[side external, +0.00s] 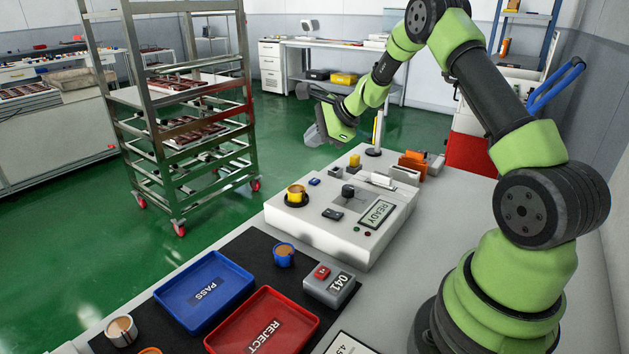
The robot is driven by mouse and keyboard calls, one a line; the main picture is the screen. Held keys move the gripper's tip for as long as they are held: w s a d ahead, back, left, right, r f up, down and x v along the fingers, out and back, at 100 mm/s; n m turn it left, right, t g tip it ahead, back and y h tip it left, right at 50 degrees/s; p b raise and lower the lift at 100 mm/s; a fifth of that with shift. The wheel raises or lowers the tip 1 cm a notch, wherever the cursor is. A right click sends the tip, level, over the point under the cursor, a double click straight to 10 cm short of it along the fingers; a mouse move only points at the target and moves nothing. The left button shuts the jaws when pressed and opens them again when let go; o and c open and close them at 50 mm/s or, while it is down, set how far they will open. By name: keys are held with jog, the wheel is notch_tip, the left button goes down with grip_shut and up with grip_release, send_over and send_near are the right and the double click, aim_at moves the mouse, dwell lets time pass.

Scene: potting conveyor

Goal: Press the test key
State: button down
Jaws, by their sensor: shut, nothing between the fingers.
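A white tester (350,240) stands on the bench, with a display (377,213) reading READY. On its top are a dark key (332,214), a black knob (348,192) and a small blue part (314,182); I cannot read which is marked as the test key. A yellow pot (296,193) stands upright in the black ring at the tester's left. My gripper (312,138) is shut and empty, in the air above and behind the tester, apart from it. Its fingertips are small in this view.
A blue PASS tray (240,276) and red REJECT tray (312,318) lie in front. Beside them are a blue pot (284,254) and a grey box (345,287) showing 041. A metal rack (158,151) stands left.

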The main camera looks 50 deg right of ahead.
aim_at(315, 181)
jog(key=shift+f, duration=3.55)
jog(key=shift+f, duration=0.15)
jog(key=shift+f, duration=0.25)
jog(key=shift+f, duration=0.4)
jog(key=shift+r, duration=0.8)
jog(key=shift+r, duration=2.55)
